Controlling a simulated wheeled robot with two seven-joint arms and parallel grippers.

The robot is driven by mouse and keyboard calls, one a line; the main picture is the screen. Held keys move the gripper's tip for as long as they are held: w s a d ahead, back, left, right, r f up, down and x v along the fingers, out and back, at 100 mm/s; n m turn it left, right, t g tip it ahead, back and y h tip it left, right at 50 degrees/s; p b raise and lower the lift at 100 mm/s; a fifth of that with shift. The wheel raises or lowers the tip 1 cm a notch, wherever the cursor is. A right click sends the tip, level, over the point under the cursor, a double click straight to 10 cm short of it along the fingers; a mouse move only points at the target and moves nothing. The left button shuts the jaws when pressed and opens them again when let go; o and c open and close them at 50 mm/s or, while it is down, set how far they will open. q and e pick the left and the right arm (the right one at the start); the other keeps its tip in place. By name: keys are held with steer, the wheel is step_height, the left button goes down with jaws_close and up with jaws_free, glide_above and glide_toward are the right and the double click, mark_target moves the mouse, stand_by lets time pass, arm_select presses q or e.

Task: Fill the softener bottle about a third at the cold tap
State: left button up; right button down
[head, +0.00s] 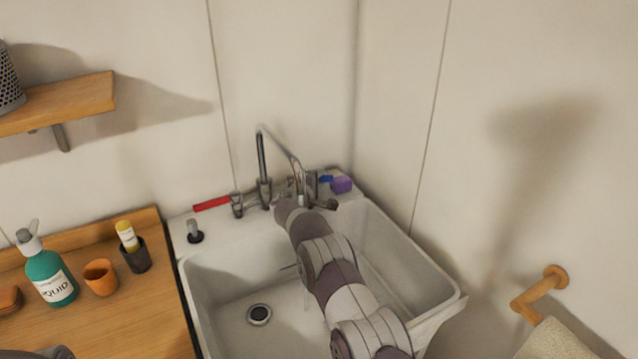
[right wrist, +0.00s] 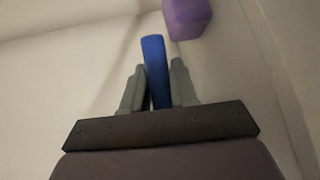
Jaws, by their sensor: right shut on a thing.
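My right gripper (right wrist: 157,88) is shut on the blue cold tap lever (right wrist: 154,62), which stands up between its two fingers in the right wrist view. In the head view the blue lever (head: 326,179) shows at the back right of the sink, just beyond the end of my right arm. The tap (head: 263,170) has a tall curved spout over the sink (head: 225,285). Its red lever (head: 211,203) points left. I cannot make out a softener bottle; my arm hides part of the basin. My left gripper is not in view.
A purple block (head: 341,184) sits on the sink's back rim beside the blue lever. On the wooden counter (head: 120,315) at left stand a teal pump bottle (head: 50,277), an orange cup (head: 100,278) and a dark cup (head: 136,257). A wooden towel holder (head: 540,292) is at right.

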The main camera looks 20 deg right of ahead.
steer(key=shift+s+a+m+g+h+b, duration=0.2)
steer(key=shift+m+g+h+b, duration=0.1)
steer(key=shift+m+h+b, duration=0.15)
steer(key=shift+r, duration=0.1)
steer(key=c, duration=1)
jaws_free()
steer(key=shift+s, duration=0.1)
steer(key=v, duration=1.2)
steer(key=shift+s+a+r, duration=0.1)
steer(key=shift+a, duration=0.25)
